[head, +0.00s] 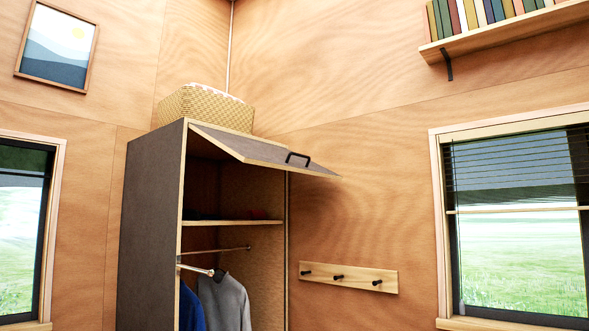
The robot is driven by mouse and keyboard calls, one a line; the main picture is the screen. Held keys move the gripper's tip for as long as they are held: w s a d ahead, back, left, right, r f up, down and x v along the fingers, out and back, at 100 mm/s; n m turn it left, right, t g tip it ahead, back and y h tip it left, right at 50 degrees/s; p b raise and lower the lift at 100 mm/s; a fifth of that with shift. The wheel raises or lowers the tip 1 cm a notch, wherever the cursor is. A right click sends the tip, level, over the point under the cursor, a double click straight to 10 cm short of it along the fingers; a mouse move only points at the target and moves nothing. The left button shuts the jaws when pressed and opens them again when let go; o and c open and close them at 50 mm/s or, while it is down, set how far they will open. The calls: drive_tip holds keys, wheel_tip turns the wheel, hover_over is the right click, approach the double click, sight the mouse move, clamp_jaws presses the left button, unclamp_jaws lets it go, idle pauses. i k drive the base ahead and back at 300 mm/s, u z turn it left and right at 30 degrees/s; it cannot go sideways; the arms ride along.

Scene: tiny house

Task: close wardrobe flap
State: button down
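The wardrobe (150,225) stands in the corner, with dark grey sides and pale wood edges. Its top flap (240,146) is hinged along the top edge and is swung up and outward, so it is open and slopes slightly down toward its free edge. A black handle (298,159) sits near the flap's free edge. Below the flap, the open front shows a shelf (232,222), a hanging rail and clothes. My gripper is not in view.
A woven basket (205,109) stands on top of the wardrobe. A peg rail (348,277) is on the wall to its right. A bookshelf (505,32) hangs high at the right above a window (520,220). The space around the raised flap looks clear.

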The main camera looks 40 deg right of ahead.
sight(247, 150)
drive_tip(key=z, duration=0.1)
drive_tip(key=i, duration=0.95)
drive_tip(key=u, duration=0.1)
